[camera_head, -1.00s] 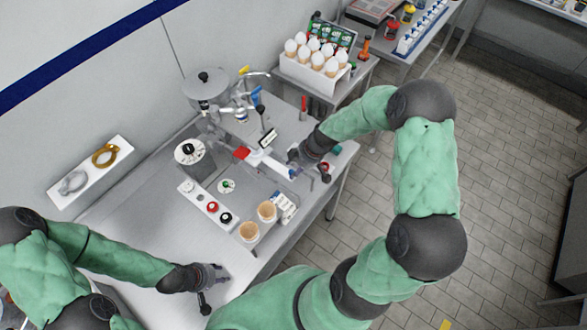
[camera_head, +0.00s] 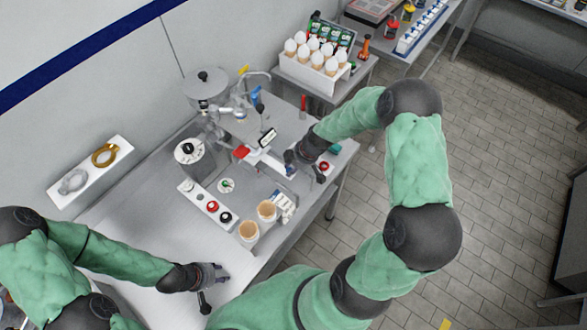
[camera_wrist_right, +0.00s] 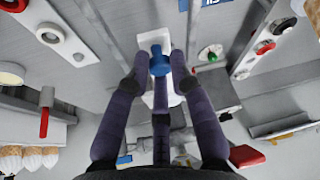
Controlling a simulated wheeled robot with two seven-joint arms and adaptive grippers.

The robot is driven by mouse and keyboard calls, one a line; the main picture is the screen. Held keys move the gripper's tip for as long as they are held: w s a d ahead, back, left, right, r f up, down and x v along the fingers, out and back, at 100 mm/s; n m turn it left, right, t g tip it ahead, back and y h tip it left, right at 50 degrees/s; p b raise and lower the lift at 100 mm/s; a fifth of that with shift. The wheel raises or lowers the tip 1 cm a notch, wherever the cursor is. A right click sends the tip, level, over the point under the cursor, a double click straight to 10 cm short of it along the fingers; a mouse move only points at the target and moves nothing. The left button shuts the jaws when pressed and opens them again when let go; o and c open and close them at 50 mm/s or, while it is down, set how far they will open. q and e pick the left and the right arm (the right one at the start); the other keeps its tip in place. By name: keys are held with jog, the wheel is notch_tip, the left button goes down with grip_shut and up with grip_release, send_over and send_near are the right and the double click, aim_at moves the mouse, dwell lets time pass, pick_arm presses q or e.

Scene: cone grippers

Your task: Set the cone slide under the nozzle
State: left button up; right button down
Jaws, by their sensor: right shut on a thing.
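The cone slide (camera_head: 268,161) is a white bar on the steel worktop, with a blue knob at its right end. In the right wrist view the blue knob (camera_wrist_right: 160,63) sits between the fingertips, with the white bar (camera_wrist_right: 161,98) behind it. My right gripper (camera_wrist_right: 160,66) is shut on the knob. In the head view it (camera_head: 292,160) is over the right end of the slide. The silver nozzle assembly (camera_head: 240,113) stands behind the slide, beside the hopper; its exact outlet is unclear. My left gripper (camera_head: 217,277) is low over the front worktop, its jaws too small to judge.
A button panel (camera_head: 198,198) and two cones (camera_head: 248,230) are to the front left. A rack of cones (camera_head: 312,72) stands at the back right. The front-left worktop (camera_head: 130,235) is mostly clear.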

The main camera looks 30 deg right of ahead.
aim_at(279, 168)
jog(key=w, duration=0.1)
jog(key=w+a, duration=0.1)
jog(key=w, duration=0.1)
jog(key=shift+a, duration=0.1)
jog(key=shift+r, duration=0.1)
jog(key=c, duration=1.2)
grip_release()
jog(key=shift+w, duration=0.1)
jog(key=shift+o, duration=0.5)
jog(key=shift+w+a, duration=0.1)
jog(key=shift+a, duration=0.05)
jog(key=shift+r, duration=0.1)
jog(key=v, duration=1.1)
jog(key=shift+s+r, duration=0.2)
jog(key=shift+r, duration=0.1)
